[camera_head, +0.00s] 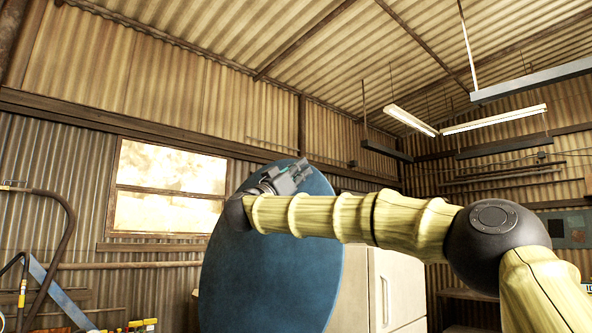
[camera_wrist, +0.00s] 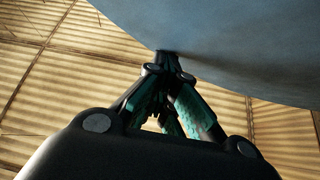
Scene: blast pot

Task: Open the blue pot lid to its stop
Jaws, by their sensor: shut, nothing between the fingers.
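The blue pot lid (camera_head: 262,275) is a large round disc standing raised and steeply tilted in the head view. Its lower edge is cut off by the frame, so its hinge and the pot are hidden. In the wrist view the lid (camera_wrist: 240,40) fills the upper right, with its curved rim crossing the picture. My gripper (camera_wrist: 168,58) is shut with nothing between its fingers. Its fingertips overlap the lid's rim in the wrist view; I cannot tell whether they touch. In the head view my gripper (camera_head: 302,167) shows near the lid's top edge, with my arm crossing in front of the lid.
A pale cabinet (camera_head: 397,290) stands behind the lid at right. A dark curved pipe rail (camera_head: 68,215) and a blue slanted bar (camera_head: 58,290) are at far left. A window (camera_head: 168,188) is in the corrugated wall. Lamps (camera_head: 495,118) hang above right. Air above the lid looks clear.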

